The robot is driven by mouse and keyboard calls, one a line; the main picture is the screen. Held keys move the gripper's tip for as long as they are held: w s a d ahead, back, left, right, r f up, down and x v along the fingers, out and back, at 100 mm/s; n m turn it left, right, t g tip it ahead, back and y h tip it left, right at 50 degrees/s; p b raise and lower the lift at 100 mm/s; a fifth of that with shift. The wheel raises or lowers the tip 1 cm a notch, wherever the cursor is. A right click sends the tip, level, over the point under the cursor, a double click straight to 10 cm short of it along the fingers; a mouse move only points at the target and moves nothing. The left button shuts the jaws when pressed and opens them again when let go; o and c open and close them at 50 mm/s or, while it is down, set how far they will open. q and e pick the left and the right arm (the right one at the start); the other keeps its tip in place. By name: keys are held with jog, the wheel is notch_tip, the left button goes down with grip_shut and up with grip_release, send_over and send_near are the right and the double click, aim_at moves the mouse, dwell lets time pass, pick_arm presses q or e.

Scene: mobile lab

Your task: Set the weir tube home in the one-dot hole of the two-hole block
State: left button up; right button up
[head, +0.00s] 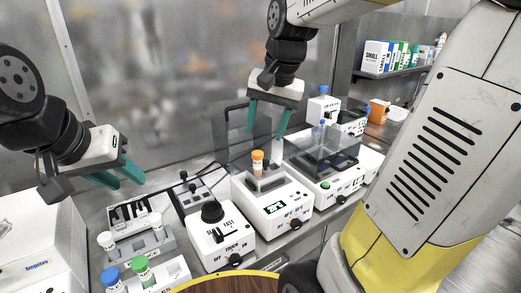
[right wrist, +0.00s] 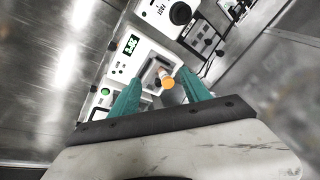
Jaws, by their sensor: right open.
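An orange-capped tube (head: 257,162) stands upright in the block (head: 266,181) on top of a white instrument with a lit display. No label on the tube is readable, so I cannot tell whether it is the weir tube. My right gripper (head: 267,132) is open and empty above it, fingers pointing down. In the right wrist view the orange cap (right wrist: 168,82) shows between the two teal fingers. The block's dot marks and second hole cannot be made out. My left gripper (head: 130,180) is empty at the left, its two teal fingers apart.
A clear lid (head: 243,140) stands raised behind the instrument. A black-knobbed mixer (head: 217,236) is to its left and a covered instrument (head: 325,165) to its right. A rack with white-capped tubes (head: 150,243) and blue- and green-capped tubes (head: 142,268) stand at front left.

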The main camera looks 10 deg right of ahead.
jog(key=s+n+t, duration=0.1)
jog(key=s+n, duration=0.1)
jog(key=s, duration=0.3)
jog(key=s+a+f+n+t, duration=0.1)
jog(key=s+n+t, duration=0.1)
jog(key=s, duration=0.4)
jog(key=shift+s+a+f+n+y, duration=0.2)
jog(key=shift+s+f+n+y, duration=0.15)
jog(key=shift+n, duration=0.25)
